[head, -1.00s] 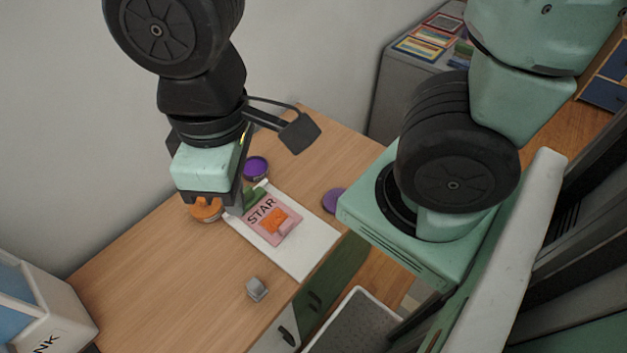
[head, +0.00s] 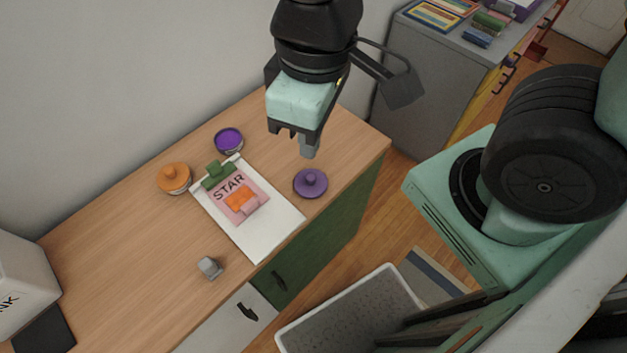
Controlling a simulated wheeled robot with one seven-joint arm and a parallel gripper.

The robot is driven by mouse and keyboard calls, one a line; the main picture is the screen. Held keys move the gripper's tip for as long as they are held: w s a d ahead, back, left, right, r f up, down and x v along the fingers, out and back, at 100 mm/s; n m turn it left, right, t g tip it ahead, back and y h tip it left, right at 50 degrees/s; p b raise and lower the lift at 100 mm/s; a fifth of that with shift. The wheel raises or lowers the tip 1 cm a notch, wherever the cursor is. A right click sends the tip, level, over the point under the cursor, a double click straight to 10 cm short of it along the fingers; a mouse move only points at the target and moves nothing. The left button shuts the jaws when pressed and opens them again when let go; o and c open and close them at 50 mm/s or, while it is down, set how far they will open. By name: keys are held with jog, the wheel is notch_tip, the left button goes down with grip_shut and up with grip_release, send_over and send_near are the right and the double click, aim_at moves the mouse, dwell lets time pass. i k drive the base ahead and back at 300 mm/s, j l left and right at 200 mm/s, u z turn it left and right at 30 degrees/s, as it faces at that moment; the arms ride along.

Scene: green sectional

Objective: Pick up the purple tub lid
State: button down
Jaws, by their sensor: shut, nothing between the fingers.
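The purple tub lid (head: 311,184) lies flat on the wooden desk near its right end, with its round knob facing up. It is to the right of the white sheet and apart from it. My gripper (head: 308,152) is above the desk, just over and behind the lid in the picture, pointing down. Its fingers are shut and hold nothing. The gap between the fingertips and the lid is hard to judge from this one view. An open tub with purple contents (head: 229,141) stands farther back on the desk.
A white board (head: 262,232) with a green clip, a pink STAR card and an orange piece lies left of the lid. An orange lidded tub (head: 173,178) and a small grey block (head: 210,267) are farther left. A grey cabinet (head: 432,85) stands behind right.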

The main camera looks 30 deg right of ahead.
aim_at(310, 183)
jog(key=k+j+u, duration=0.1)
jog(key=k+u, duration=0.15)
jog(key=u, duration=0.25)
jog(key=k+j+u, duration=0.2)
jog(key=u, duration=0.25)
